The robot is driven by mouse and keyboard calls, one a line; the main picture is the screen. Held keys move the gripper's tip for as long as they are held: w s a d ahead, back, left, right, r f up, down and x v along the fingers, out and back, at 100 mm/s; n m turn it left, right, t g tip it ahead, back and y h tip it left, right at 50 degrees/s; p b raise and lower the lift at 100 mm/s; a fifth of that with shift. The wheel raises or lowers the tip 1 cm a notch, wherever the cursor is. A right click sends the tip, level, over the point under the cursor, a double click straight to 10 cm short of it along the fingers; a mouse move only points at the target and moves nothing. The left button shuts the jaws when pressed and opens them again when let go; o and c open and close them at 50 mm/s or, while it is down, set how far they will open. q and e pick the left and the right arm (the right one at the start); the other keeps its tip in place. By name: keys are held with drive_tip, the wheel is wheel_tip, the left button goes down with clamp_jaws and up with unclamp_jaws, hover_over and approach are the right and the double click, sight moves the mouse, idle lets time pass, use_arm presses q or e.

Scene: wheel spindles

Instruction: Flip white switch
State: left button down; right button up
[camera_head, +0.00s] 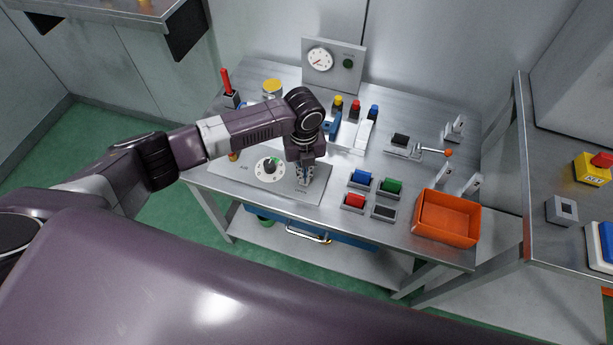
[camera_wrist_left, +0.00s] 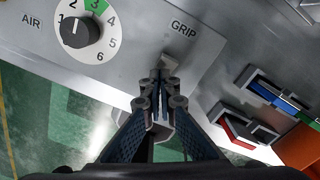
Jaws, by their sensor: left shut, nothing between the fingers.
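My left gripper (camera_head: 304,178) points down over the front of the metal workbench, above the panel with the dial. Its fingers are shut with nothing between them, and they also show in the left wrist view (camera_wrist_left: 160,88). Just beyond the fingertips, a small pale toggle switch (camera_wrist_left: 168,64) stands on the panel below the word GRIP. I cannot tell if the fingers touch it. In the head view the gripper hides this toggle. A larger white rocker switch (camera_head: 366,135) lies farther back on the bench, right of a blue one (camera_head: 332,126). My right gripper is not in view.
The numbered AIR dial (camera_head: 269,169) is left of the gripper and also shows in the left wrist view (camera_wrist_left: 80,31). Coloured rocker switches (camera_head: 361,180), an orange bin (camera_head: 446,218) and an orange-knobbed lever (camera_head: 430,150) are to the right. A gauge board (camera_head: 333,67) stands behind.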

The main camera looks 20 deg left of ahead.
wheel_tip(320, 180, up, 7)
drive_tip(key=p, duration=0.6)
drive_tip(key=shift+p, duration=0.4)
